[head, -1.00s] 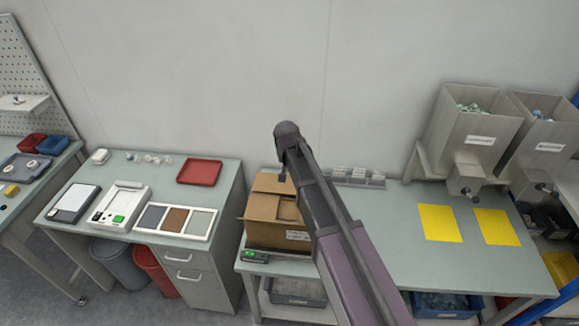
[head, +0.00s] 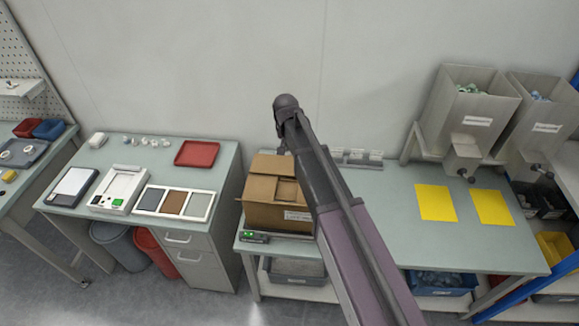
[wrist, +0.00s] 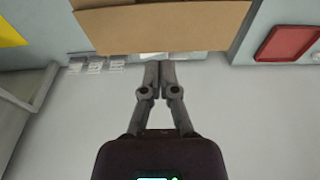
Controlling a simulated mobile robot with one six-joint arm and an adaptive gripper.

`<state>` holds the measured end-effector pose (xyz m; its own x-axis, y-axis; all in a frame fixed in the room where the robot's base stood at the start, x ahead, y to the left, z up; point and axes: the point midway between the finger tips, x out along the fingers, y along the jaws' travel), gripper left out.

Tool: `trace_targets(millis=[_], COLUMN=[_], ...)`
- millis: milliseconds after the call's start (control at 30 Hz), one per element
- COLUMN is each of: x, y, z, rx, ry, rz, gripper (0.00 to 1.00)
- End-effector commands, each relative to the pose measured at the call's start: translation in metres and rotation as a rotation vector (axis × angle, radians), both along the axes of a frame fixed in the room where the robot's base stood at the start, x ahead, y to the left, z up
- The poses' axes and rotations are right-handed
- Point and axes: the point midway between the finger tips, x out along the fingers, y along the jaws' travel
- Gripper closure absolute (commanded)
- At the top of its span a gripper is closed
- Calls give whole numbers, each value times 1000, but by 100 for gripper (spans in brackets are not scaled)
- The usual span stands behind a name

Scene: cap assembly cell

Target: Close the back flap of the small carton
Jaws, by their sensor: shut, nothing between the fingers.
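The small brown carton (head: 265,214) stands on the middle bench, its right part hidden behind my arm. Its back flap (head: 271,164) stands out at the rear edge, and other top panels look folded inward. In the wrist view the back flap (wrist: 165,30) is a broad brown panel across the top. My gripper (wrist: 160,66) is shut and empty, its fingertips just past the flap's outer edge, on the wall side. I cannot tell whether they touch it. In the head view the fingers are mostly hidden by my arm.
A small device with a green display (head: 254,237) sits at the carton's front left. Small grey bins (head: 362,158) stand behind to the right. The wall is close behind.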

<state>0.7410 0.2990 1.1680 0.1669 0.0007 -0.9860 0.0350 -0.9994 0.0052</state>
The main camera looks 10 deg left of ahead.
Motion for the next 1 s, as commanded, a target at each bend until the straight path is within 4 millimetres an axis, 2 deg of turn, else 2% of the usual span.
trace_targets(millis=[33, 100, 400, 1000], x=[10, 17, 39, 41], y=[1, 1, -2, -4], z=[-2, -4, -7, -7], rx=[-2, -3, -5, -5], ry=[25, 66, 218, 252], rz=[-2, -3, 1, 4], gripper=[100, 100, 100, 100])
